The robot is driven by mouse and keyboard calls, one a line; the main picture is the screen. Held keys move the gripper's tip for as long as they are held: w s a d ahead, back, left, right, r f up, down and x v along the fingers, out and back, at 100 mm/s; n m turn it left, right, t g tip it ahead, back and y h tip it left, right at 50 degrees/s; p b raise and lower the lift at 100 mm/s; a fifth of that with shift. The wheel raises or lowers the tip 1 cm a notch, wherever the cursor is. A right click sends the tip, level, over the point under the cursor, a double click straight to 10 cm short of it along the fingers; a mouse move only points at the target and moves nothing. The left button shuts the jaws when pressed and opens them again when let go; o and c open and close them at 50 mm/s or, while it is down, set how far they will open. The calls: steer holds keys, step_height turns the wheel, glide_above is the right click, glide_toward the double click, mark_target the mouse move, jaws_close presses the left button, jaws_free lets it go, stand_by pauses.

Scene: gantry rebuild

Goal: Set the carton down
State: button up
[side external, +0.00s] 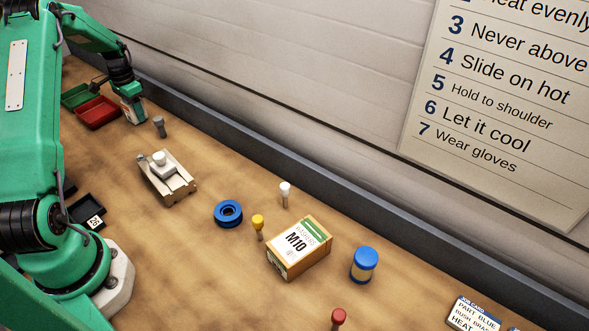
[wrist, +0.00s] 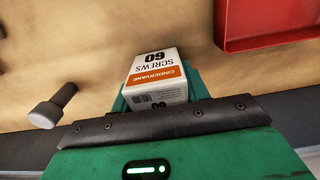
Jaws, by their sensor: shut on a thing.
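A small white and orange carton (wrist: 157,75) marked "SCREWS 60" is between the jaws of my gripper (wrist: 160,94) in the wrist view. My gripper is shut on it. In the side external view my gripper (side external: 129,94) is at the far upper left, with the carton (side external: 133,113) low between its fingers and mostly hidden. I cannot tell whether the carton's underside touches the bench.
A red tray (side external: 98,113) is left of my gripper, with a green tray (side external: 76,96) beyond it. A grey peg (side external: 159,127) stands close by on the right. A vise-like fixture (side external: 167,178), blue ring (side external: 228,213) and M10 carton (side external: 299,247) are farther right.

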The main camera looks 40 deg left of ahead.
steer(key=shift+f, duration=0.15)
steer(key=o, duration=1.1)
steer(key=shift+c, duration=0.2)
step_height(320, 180, up, 12)
steer(key=shift+r, duration=0.2)
